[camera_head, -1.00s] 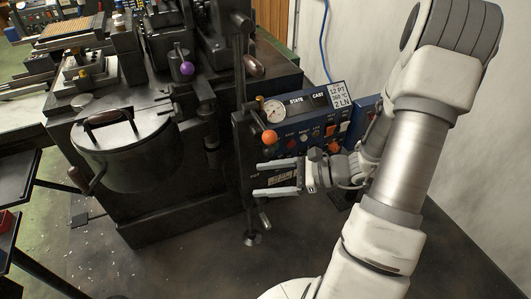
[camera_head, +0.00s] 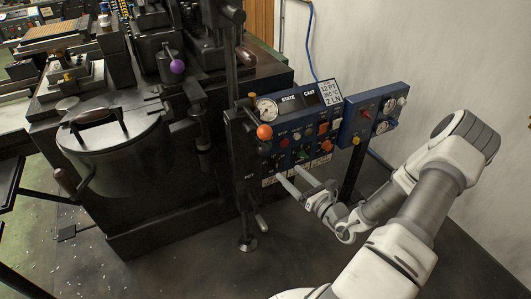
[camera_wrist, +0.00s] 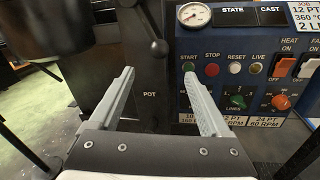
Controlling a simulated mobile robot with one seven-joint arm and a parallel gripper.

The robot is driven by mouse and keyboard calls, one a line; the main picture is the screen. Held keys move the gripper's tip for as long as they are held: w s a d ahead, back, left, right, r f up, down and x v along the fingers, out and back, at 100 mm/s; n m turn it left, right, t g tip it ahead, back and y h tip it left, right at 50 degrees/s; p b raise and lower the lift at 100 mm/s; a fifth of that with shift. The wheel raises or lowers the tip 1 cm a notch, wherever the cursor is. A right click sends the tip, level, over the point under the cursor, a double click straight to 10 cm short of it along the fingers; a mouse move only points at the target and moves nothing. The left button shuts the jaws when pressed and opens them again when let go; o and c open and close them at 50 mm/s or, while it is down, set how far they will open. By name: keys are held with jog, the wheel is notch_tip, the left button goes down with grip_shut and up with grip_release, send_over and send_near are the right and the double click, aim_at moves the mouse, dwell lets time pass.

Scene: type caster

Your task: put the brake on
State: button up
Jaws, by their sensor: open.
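No control that I can read is labelled as a brake. A lever with an orange ball knob (camera_head: 264,132) stands at the left edge of the blue control panel (camera_head: 301,102). In the wrist view a black lever (camera_wrist: 152,30) with a round lower end hangs above the word POT, beyond the gap between my fingers. My gripper (camera_head: 287,171) is open and empty, below and to the right of the orange knob, in front of the panel's lower part. In the wrist view my gripper (camera_wrist: 158,78) has its fingers wide apart, touching nothing that I can make out.
The panel has START, STOP and RESET buttons, a green knob (camera_wrist: 236,101), an orange knob (camera_wrist: 281,102) and a gauge (camera_wrist: 194,14). A second blue panel (camera_head: 372,116) stands to the right. The black pot (camera_head: 110,150) is at left.

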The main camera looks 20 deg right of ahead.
aim_at(267, 152)
jog(key=w+a, duration=0.1)
jog(key=w, duration=0.3)
jog(key=w+a+b, duration=0.1)
jog(key=w, duration=0.8)
jog(key=shift+w+a+b, duration=0.25)
jog(key=shift+a+b, duration=0.15)
jog(key=shift+c, duration=0.2)
grip_shut()
